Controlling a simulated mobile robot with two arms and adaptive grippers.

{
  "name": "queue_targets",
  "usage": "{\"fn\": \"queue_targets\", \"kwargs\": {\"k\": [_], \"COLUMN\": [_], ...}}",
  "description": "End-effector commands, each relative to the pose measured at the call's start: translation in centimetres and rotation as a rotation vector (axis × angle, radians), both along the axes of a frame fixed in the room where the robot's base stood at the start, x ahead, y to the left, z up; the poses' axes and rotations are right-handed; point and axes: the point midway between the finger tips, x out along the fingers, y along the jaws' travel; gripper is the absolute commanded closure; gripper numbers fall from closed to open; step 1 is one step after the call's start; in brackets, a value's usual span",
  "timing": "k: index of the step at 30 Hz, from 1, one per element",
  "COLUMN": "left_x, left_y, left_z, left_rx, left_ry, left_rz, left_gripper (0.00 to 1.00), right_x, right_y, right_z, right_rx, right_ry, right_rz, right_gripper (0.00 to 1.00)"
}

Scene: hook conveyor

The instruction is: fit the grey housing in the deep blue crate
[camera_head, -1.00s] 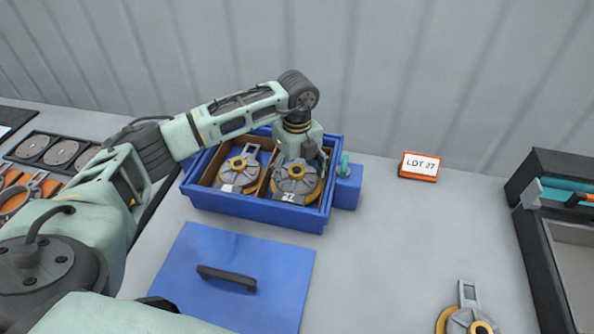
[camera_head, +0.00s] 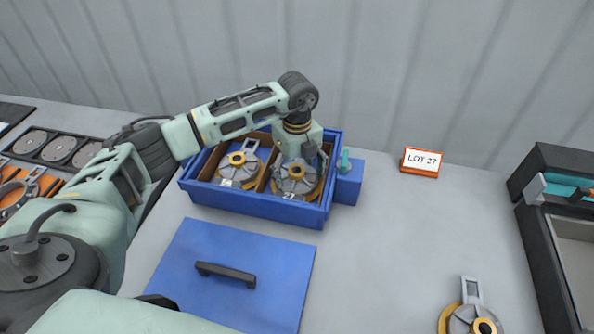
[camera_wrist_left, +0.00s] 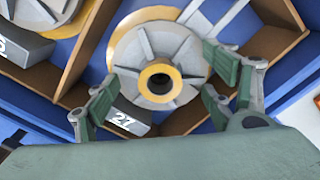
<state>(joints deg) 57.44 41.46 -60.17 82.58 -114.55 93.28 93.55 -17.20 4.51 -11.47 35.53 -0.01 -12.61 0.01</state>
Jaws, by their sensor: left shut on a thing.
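The deep blue crate (camera_head: 255,207) stands on the bench with brown dividers inside. My left gripper (camera_head: 302,163) reaches down into its right compartment and is shut on a grey housing (camera_head: 290,184) with a yellow ring and round hub. In the left wrist view the fingers (camera_wrist_left: 160,85) are on both sides of this housing (camera_wrist_left: 185,47). It lies face up between the divider walls, beside a dark block marked 27 (camera_wrist_left: 128,117); whether it touches the crate floor cannot be told. A similar housing (camera_head: 237,172) sits in the left compartment. My right gripper is not in view.
A blue lid (camera_head: 255,297) with a black handle lies in front of the crate. A "LOT 27" sign (camera_head: 420,162) stands to the right. Another housing (camera_head: 472,318) lies at the lower right, near a dark bin (camera_head: 550,250). Bench between them is clear.

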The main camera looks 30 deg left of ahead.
Motion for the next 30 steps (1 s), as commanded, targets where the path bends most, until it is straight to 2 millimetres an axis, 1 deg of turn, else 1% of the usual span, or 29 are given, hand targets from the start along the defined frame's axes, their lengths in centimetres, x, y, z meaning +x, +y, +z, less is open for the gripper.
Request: {"fn": "queue_targets", "kwargs": {"k": [4, 5, 12, 21, 24, 26, 29, 30], "left_x": [0.1, 0.1, 0.0, 0.0, 0.0, 0.1, 0.1, 0.2], "left_y": [0.0, 0.0, 0.0, -0.1, -0.1, -0.1, -0.1, -0.1], "left_z": [0.1, 0.1, 0.1, 0.1, 0.1, 0.6, 1.9, 2.6], "left_rx": [-0.001, -0.001, -0.001, -0.002, -0.001, -0.002, -0.003, -0.002], "left_ry": [-0.002, -0.002, -0.002, -0.001, 0.000, -0.002, -0.004, -0.006], "left_rz": [0.000, 0.000, 0.000, -0.001, -0.001, -0.001, 0.000, -0.001], "left_gripper": [0.67, 0.22, 0.02, 0.02, 0.02, 0.02, 0.02, 0.02], "right_x": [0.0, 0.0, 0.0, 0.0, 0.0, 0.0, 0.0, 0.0], "right_y": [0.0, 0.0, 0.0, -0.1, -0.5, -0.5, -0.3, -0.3], "right_z": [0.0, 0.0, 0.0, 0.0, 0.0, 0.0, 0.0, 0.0], "right_rx": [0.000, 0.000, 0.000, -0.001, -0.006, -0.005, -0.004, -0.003], "right_ry": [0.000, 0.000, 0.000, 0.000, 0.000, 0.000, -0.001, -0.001], "right_rz": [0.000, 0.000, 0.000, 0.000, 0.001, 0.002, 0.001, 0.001], "right_gripper": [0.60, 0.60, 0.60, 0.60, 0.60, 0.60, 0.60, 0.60]}}
